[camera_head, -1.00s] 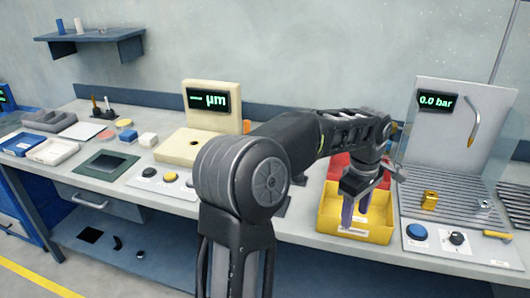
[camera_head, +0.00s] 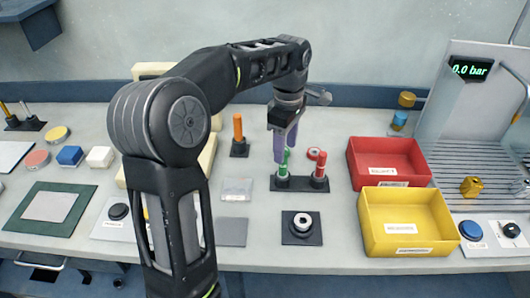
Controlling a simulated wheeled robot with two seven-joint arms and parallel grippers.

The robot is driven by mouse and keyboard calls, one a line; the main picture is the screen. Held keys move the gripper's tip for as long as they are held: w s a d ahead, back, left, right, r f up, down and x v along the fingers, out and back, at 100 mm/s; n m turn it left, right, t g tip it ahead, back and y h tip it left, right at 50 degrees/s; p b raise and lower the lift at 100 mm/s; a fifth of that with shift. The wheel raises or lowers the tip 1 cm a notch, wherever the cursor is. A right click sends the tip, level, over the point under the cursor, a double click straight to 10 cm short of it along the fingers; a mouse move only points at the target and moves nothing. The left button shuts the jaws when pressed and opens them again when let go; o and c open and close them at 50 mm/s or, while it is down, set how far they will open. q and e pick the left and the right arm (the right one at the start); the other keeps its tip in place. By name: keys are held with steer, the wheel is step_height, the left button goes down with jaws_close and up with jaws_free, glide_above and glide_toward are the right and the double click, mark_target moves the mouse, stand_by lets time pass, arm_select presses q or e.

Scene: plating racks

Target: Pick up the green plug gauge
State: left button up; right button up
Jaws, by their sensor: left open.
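The green plug gauge (camera_head: 284,166) stands upright in a black stand (camera_head: 298,184), with a red plug gauge (camera_head: 319,166) standing at the stand's right end. My left gripper (camera_head: 285,153) points down with its two purple fingers at the top of the green gauge. It is open. The fingers partly hide the gauge's upper end, and I cannot tell whether they touch it. My right gripper is not in view.
A ring on a black pad (camera_head: 302,236) lies in front. Red (camera_head: 388,144) and yellow (camera_head: 366,238) bins stand to the right.

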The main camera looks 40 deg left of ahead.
mark_target(283, 166)
arm_select(q)
steer(key=shift+d, duration=0.1)
steer(key=shift+f, duration=1.3)
steer(key=shift+a+f+p, duration=0.15)
steer(key=shift+f+p, duration=0.25)
steer(key=shift+f, duration=0.9)
steer(key=shift+a+f+p, duration=0.1)
steer(key=shift+f+p, duration=0.25)
steer(key=shift+f, duration=0.95)
steer(key=shift+c, duration=0.2)
jaws_close()
